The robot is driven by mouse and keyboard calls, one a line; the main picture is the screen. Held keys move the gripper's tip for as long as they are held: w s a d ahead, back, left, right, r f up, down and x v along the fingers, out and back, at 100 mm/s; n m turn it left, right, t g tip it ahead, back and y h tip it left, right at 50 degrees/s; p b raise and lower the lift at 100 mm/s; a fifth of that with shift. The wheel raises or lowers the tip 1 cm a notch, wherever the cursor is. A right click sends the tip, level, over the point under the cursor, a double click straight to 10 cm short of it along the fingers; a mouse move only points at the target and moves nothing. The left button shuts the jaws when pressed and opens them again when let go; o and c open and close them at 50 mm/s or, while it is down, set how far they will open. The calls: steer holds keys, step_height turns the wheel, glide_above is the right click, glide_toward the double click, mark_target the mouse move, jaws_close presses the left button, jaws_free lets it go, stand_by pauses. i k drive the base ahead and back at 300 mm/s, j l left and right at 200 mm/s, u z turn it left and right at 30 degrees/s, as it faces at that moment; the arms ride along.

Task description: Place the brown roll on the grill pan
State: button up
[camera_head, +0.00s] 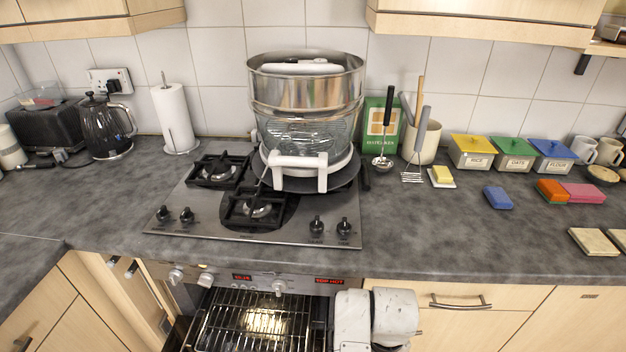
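I cannot make out a brown roll anywhere in the head view. A wire rack (245,318) shows in the lit open compartment below the control panel at the bottom of the picture. It may be the grill pan, but its lower part is cut off by the frame. A dark round pan (345,186) lies under the steamer on the hob, mostly covered; I cannot tell whether it is a grill pan. White worn parts of my arm show at the bottom, right of the rack. My gripper itself is not in view.
A tall steamer (305,95) stands on the hob (190,225). A kettle (105,128) and paper roll (174,118) are left. Utensils, a yellow block (442,174), lidded boxes (470,151), sponges (497,197) and beige tiles (592,241) are right. The front right counter is mostly clear.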

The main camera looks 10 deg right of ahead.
mark_target(262, 326)
steer(key=z, duration=0.95)
steer(key=j+z, duration=0.4)
steer(key=j, duration=0.4)
steer(key=j+z, duration=0.4)
steer(key=j, duration=0.4)
